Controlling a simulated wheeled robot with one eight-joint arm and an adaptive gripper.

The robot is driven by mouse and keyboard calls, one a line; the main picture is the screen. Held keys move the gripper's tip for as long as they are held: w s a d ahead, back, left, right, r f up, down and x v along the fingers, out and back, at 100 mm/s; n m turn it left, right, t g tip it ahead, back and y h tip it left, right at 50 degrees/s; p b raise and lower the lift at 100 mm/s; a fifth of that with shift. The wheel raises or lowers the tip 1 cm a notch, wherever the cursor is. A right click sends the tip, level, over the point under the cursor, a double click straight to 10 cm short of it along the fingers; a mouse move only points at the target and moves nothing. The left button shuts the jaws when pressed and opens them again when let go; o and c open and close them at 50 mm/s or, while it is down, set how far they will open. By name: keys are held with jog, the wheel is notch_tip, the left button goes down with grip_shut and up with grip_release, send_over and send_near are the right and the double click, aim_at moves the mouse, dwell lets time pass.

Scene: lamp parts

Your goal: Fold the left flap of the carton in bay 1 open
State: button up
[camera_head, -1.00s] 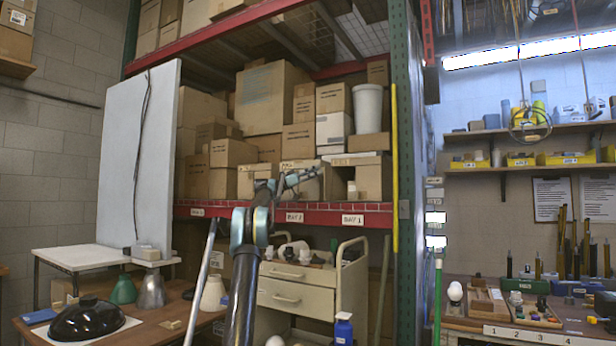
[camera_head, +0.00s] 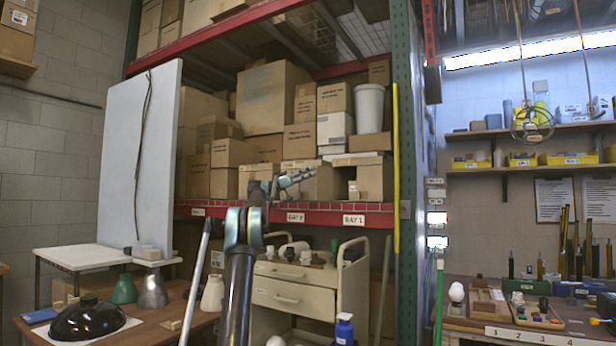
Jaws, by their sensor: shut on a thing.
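The carton (camera_head: 375,182) in bay 1 is a brown box on the red-edged shelf, above the BAY 1 label (camera_head: 353,220). Its front looks partly open, with a small pale item (camera_head: 353,188) at the opening. A brown panel (camera_head: 329,183), apparently its left flap, stands at the opening's left side. My gripper (camera_head: 311,174) is at this panel's left edge, with its jaws shut on it as far as I can tell. The fingertips are small, and the exact contact is hard to see.
Stacked cartons (camera_head: 272,98) fill the shelf behind and left of my gripper. A white bucket (camera_head: 369,105) stands above the bay 1 carton. A cream drawer cart (camera_head: 295,290) is below the shelf. A green rack post (camera_head: 407,150) and yellow pole (camera_head: 396,165) bound the right.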

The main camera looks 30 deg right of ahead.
jog(key=v, duration=1.1)
jog(key=shift+w, duration=0.1)
